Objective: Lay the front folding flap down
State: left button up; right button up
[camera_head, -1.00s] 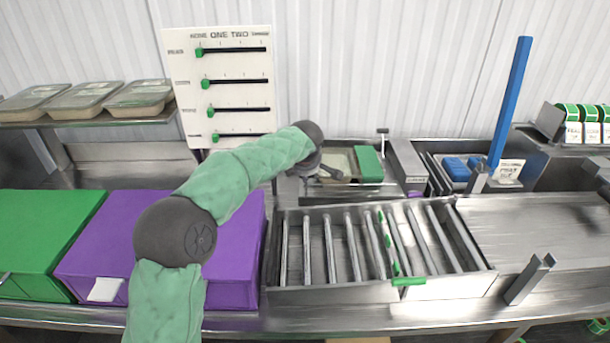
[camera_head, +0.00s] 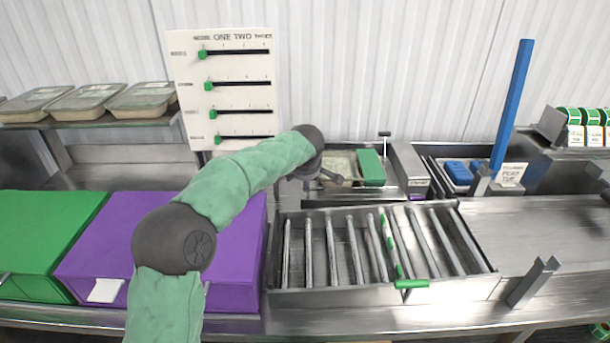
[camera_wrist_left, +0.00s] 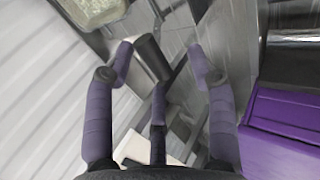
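I cannot pick out a front folding flap with certainty. A purple box (camera_head: 232,225) and a green box (camera_head: 45,230) stand at the left of the bench, both with closed, flat tops. The purple box also shows at the right of the left wrist view (camera_wrist_left: 285,125). My left arm reaches across the purple box, and its hand is past the box's far right corner, mostly hidden in the head view. In the left wrist view my left gripper (camera_wrist_left: 162,55) has its purple fingers spread. A dark cylinder (camera_wrist_left: 152,57) shows between them, not visibly gripped. My right gripper is out of view.
A roller tray (camera_head: 335,297) with a green handle (camera_head: 411,284) lies right of the purple box. Behind it is a bin with a green block (camera_head: 371,167). A slider board (camera_head: 222,90) stands behind my arm. A blue post (camera_head: 512,105) rises at right.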

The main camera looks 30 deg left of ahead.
pick_arm(q)
jog(key=shift+d+f, duration=0.55)
jog(key=shift+r, duration=0.2)
jog(key=v, duration=1.2)
jog(key=shift+r, duration=0.15)
jog(key=shift+w+a, duration=0.1)
jog(key=shift+w, duration=0.05)
